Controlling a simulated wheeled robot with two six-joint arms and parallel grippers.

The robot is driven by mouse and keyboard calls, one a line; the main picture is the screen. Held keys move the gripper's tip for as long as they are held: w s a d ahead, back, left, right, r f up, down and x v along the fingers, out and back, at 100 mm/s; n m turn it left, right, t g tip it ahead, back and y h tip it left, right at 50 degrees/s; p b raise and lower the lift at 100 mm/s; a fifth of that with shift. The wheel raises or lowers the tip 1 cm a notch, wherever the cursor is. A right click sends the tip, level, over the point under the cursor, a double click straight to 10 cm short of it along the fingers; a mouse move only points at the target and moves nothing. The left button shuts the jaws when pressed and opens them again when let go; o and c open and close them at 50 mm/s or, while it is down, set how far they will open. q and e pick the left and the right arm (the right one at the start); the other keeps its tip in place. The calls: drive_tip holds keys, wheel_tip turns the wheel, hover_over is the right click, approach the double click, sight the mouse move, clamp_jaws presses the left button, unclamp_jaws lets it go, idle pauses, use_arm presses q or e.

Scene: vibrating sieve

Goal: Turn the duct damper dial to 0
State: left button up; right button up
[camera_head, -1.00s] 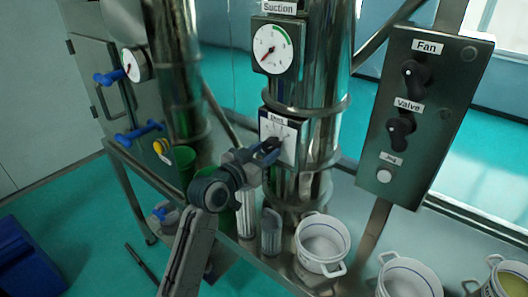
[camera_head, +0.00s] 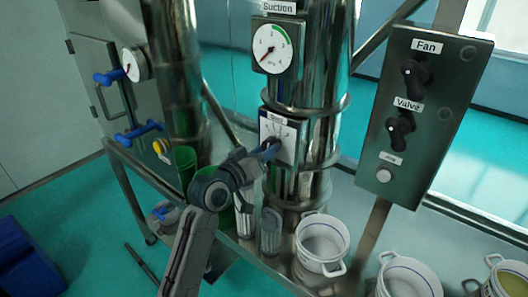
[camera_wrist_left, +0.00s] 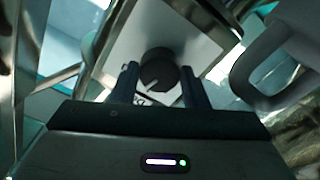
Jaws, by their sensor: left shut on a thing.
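The duct damper dial is a dark round knob (camera_wrist_left: 158,70) on a white square plate (camera_head: 290,149) fixed to the shiny vertical duct, below the suction gauge. In the left wrist view the knob sits between the two fingers of my left gripper (camera_wrist_left: 159,88), with a pale pointer mark on its lower edge. In the head view my left gripper (camera_head: 271,149) reaches the plate from the lower left and is shut on the knob, mostly hiding it. Plate markings are too small to read. My right gripper is not in view.
The suction gauge (camera_head: 274,46) is just above the plate. A control panel (camera_head: 412,150) with fan and valve knobs stands to the right. White pots (camera_head: 323,243) are on the bench below. A second gauge (camera_head: 137,64) and blue handles are at the left.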

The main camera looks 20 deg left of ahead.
use_arm(q)
drive_tip(key=shift+r+n, duration=0.1)
drive_tip(key=shift+n, duration=5.9)
drive_tip(key=o, duration=1)
